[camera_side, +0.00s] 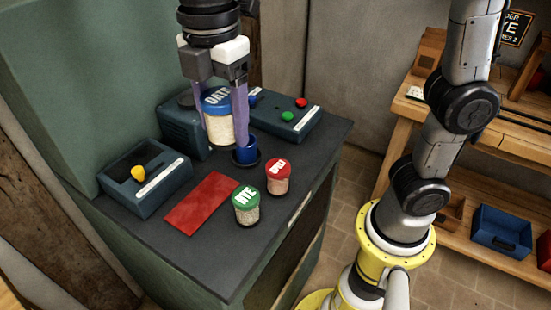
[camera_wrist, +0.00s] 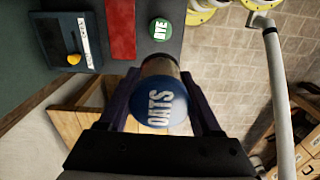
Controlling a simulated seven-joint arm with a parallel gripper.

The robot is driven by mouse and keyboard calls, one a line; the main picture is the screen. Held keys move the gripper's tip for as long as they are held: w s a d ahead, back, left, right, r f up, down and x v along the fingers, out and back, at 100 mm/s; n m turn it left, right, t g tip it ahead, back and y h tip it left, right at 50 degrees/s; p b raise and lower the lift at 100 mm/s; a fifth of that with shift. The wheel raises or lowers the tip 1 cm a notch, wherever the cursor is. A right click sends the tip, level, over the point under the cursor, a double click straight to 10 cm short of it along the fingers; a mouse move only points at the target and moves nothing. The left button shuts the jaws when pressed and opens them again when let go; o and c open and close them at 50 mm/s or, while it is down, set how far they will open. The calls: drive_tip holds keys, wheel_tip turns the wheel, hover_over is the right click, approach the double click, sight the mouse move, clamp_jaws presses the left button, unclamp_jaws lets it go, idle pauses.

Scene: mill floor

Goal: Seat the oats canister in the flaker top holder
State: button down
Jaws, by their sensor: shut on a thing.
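The oats canister (camera_side: 218,128) has a blue lid marked OATS and pale contents. My gripper (camera_side: 223,132) is shut on it, with one purple finger on each side. It looks upright and held above the dark counter. In the wrist view the canister (camera_wrist: 160,105) sits between both fingers, lid toward the camera. A short blue cup on a dark round base (camera_side: 246,157) stands below the right finger. A blue-grey box (camera_side: 180,130) with a dark round top stands behind and left of the canister. I cannot tell which of these is the flaker top holder.
A green-lidded rye canister (camera_side: 246,205) and a red-lidded canister (camera_side: 278,178) stand at the counter's front right. A red mat (camera_side: 200,203) lies flat. A yellow-knob box (camera_side: 146,180) is at left; a button box (camera_side: 285,115) is behind right.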

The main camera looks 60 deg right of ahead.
drive_tip(key=w+d+r+m, duration=0.1)
drive_tip(key=w+d, duration=0.2)
drive_tip(key=w, duration=0.6)
drive_tip(key=w+d+r+m, duration=0.1)
drive_tip(key=w+d, duration=0.2)
drive_tip(key=w, duration=0.5)
drive_tip(key=w+d+f+m, duration=0.3)
drive_tip(key=w+d+f, duration=0.5)
drive_tip(key=d, duration=0.4)
drive_tip(key=shift+w+a+f, duration=0.1)
drive_tip(key=shift+w+f, duration=0.1)
drive_tip(key=shift+f, duration=0.45)
drive_tip(key=shift+w+a+f, duration=0.1)
drive_tip(key=shift+w+f, duration=0.05)
drive_tip(key=shift+f, duration=0.5)
drive_tip(key=shift+w+a+f, duration=0.1)
drive_tip(key=shift+w+f, duration=0.1)
drive_tip(key=shift+f, duration=0.45)
drive_tip(key=shift+d+f, duration=0.1)
drive_tip(key=shift+f, duration=0.25)
idle(1.2)
drive_tip(key=shift+r, duration=0.5)
drive_tip(key=shift+r, duration=0.3)
idle(0.8)
